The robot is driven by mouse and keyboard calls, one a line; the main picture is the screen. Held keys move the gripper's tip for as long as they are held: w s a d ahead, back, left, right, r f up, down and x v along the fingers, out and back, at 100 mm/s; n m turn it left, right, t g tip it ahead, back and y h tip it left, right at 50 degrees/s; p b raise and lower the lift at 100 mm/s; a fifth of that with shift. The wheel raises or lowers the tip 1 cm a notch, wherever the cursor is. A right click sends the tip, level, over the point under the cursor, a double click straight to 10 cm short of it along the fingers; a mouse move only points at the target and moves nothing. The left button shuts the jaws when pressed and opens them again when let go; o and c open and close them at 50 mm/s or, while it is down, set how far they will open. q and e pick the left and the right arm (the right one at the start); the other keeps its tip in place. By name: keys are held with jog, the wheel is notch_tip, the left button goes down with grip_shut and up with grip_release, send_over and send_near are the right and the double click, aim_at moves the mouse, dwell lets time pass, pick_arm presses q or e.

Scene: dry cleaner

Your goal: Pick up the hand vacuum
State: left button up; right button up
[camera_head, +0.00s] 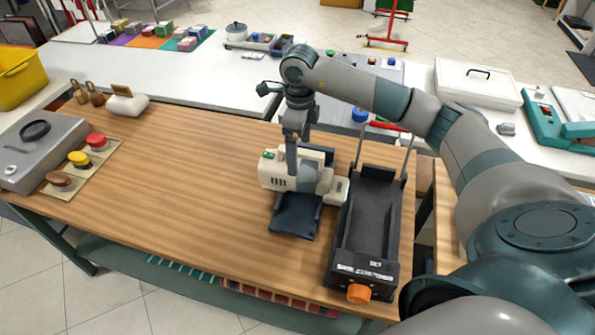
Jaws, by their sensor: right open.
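The hand vacuum appears to be the cream device (275,178) with a grey front part, on the wooden table right of the middle. It sits at a black cradle (296,218). My right gripper (292,165) points down at the vacuum from above, its fingers overlapping the vacuum's body in the picture. It is open; whether a finger touches the vacuum cannot be told. The arm and fingers hide part of the vacuum's top. My left gripper is not in view.
A black tray-like device (365,225) with an orange knob stands close to the right of the vacuum. The wooden table (190,190) is clear to the left. A grey case (40,150) and coloured knobs (78,159) lie at the far left. White counters run behind.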

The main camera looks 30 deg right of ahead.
aim_at(303, 170)
dwell(0.3)
jog(key=shift+a+f+p, duration=0.2)
jog(key=shift+f+p, duration=0.65)
jog(key=shift+p, duration=0.1)
notch_tip(303, 170, down, 2)
jog(key=shift+a+f+p, duration=0.1)
jog(key=shift+p, duration=0.45)
jog(key=shift+f, duration=0.7)
jog(key=shift+c, duration=0.6)
jog(key=shift+w+r, duration=0.1)
jog(key=c, duration=1.8)
